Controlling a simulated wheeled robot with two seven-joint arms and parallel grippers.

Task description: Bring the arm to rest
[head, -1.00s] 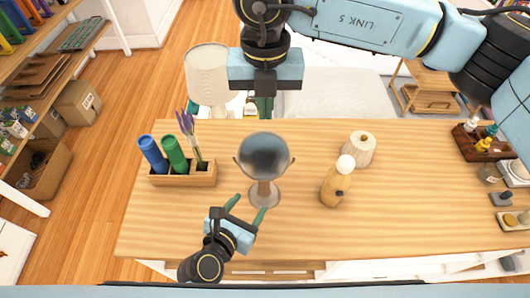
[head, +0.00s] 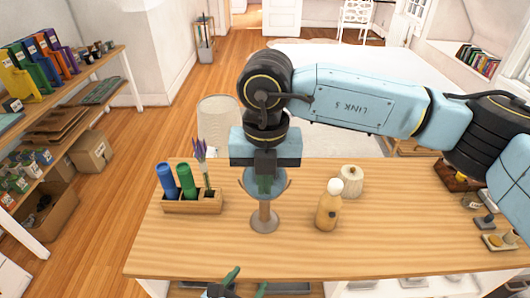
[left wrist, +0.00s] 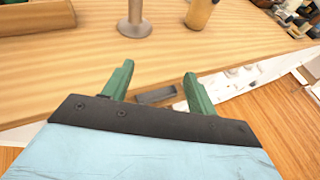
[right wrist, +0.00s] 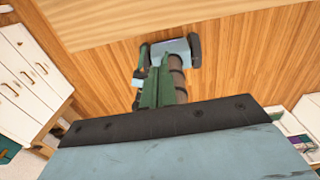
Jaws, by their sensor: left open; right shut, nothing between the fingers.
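My left gripper (head: 247,282) is at the bottom of the head view, by the table's front edge. Its green fingers stand apart and empty in the left wrist view (left wrist: 160,85). My right gripper (head: 264,185) points down in front of the round mirror on a wooden stand (head: 264,213), hiding much of it. Whether it touches the mirror I cannot tell. Its green fingers are together, with nothing between them, in the right wrist view (right wrist: 155,88). The mirror's foot also shows in the left wrist view (left wrist: 135,28), beyond the left fingers.
A shelf (head: 75,90) stands at the left.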

